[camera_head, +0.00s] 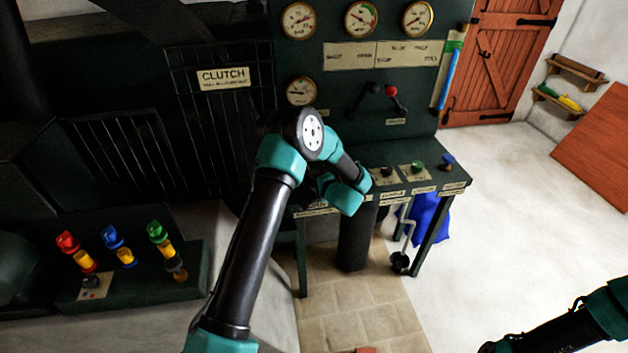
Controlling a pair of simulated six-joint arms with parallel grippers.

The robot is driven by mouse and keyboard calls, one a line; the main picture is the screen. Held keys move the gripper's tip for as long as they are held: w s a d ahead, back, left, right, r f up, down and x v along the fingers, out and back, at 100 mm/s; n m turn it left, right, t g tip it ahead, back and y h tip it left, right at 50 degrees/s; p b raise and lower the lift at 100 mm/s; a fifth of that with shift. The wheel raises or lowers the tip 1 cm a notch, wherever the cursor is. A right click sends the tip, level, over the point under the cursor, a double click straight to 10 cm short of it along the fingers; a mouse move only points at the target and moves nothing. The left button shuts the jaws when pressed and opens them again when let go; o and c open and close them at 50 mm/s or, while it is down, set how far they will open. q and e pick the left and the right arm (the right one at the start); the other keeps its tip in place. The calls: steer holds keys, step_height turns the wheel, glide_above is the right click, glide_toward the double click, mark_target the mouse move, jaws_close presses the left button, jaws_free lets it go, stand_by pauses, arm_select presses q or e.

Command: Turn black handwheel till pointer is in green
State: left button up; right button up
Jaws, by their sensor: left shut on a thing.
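My left gripper (322,187) is at the left end of the green bench, below the gauge panel, and mostly hidden by its own wrist and arm. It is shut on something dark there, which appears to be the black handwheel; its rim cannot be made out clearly. The top middle gauge (361,18) has a coloured arc with green and red on its dial. Its pointer is too small to read against the green. Of my right arm, only a dark link and a teal joint show at the lower right; its gripper is not in view.
The panel holds more round gauges (301,91) and a red-knobbed lever (391,91). The bench top has green (417,167) and blue (447,160) controls. A valve stand (140,290) is at left. Floor at right is clear.

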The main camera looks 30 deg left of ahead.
arm_select(q)
steer(key=shift+g, duration=0.3)
steer(key=n+g, duration=0.2)
steer(key=g, duration=0.1)
steer(key=w+n+g+y, duration=0.1)
steer(key=n+g, duration=0.2)
steer(key=shift+w+d+f, duration=0.1)
steer(key=shift+w+d, duration=0.05)
steer(key=shift+w+n+g+h, duration=0.2)
steer(key=shift+n+g, duration=0.8)
steer(key=shift+g, duration=0.35)
steer(key=shift+w+n+g+h, duration=0.1)
steer(key=shift+w+n+g, duration=0.1)
steer(key=shift+n+g, duration=1)
steer(key=shift+g, duration=0.35)
steer(key=o, duration=0.9)
